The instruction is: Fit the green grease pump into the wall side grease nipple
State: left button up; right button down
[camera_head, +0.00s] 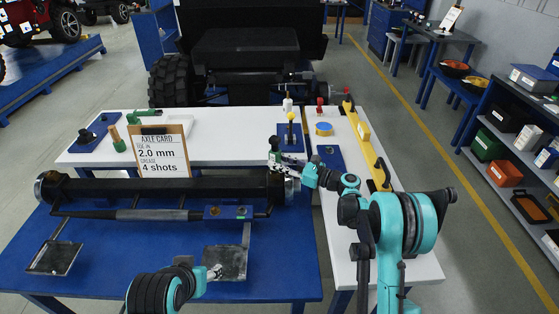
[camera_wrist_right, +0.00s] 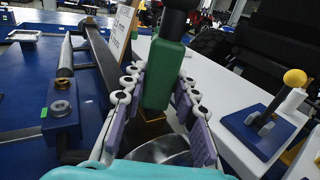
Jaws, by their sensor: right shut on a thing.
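The green grease pump (camera_wrist_right: 165,72) stands between the fingers of my right gripper (camera_wrist_right: 160,105), which is shut on it. Its upper end is dark. In the head view the pump (camera_head: 274,144) shows small at the right end of the long black axle (camera_head: 160,190). My right gripper (camera_head: 286,166) reaches it from the right. I cannot tell which fitting is the wall side nipple. My left gripper (camera_head: 216,272) is over a dark plate, its fingers too small to read.
A clipboard card (camera_head: 162,152) stands behind the axle. A yellow-knobbed tool on a blue base (camera_wrist_right: 265,125) stands on the white table, right of my right gripper.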

jog(key=shift+f, duration=0.15)
jog(key=c, duration=1.1)
grip_release()
jog(key=v, duration=1.2)
jog(key=s+a+r+n+g+h, duration=0.1)
jog(key=s+a+r+n+h, duration=0.1)
jog(key=s+n+h, duration=0.3)
jog(key=s+a+r+n+g+h, duration=0.1)
jog(key=s+a+r+n+h, duration=0.1)
jog(key=s+n, duration=0.45)
jog(key=s+d+f+n+h, duration=0.1)
jog(key=s+d+n+h, duration=0.2)
jog(key=s, duration=0.4)
jog(key=s+d+f+n+h, duration=0.1)
jog(key=s+d+n+h, duration=0.2)
jog(key=s+n, duration=0.2)
jog(key=s+d+f+n+h, duration=0.1)
jog(key=s+d+n, duration=0.3)
jog(key=s, duration=0.5)
jog(key=shift+s+f+h, duration=0.3)
jog(key=shift+s+h, duration=0.05)
jog(key=shift+h, duration=0.55)
